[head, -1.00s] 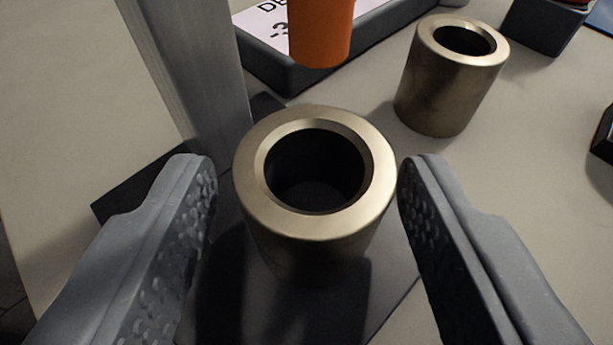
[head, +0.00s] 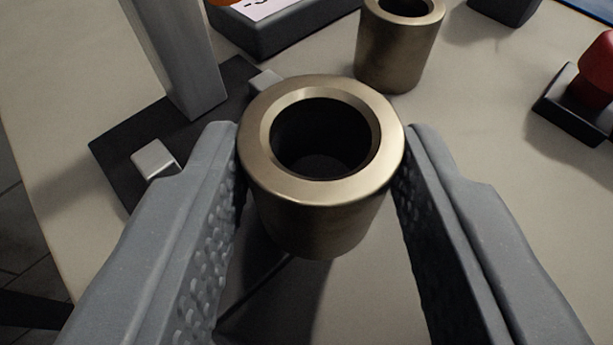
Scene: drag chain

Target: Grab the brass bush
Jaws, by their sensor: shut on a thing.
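A brass bush (head: 318,222), a thick hollow cylinder with a dark bore, is between the fingers of my gripper (head: 322,165). My gripper is shut on it, one ridged grey finger against each side. The bush appears held above the table, with its open top facing the camera. A second, similar brass bush (head: 398,48) stands upright on the table behind it, at the top of the view.
A dark base plate (head: 118,150) with small light blocks and a grey upright post (head: 180,60) is at the left. A dark tray (head: 285,32) with a label is at the top. A red-topped part on a black base (head: 568,112) is at the right. Pale table (head: 490,120) is clear between.

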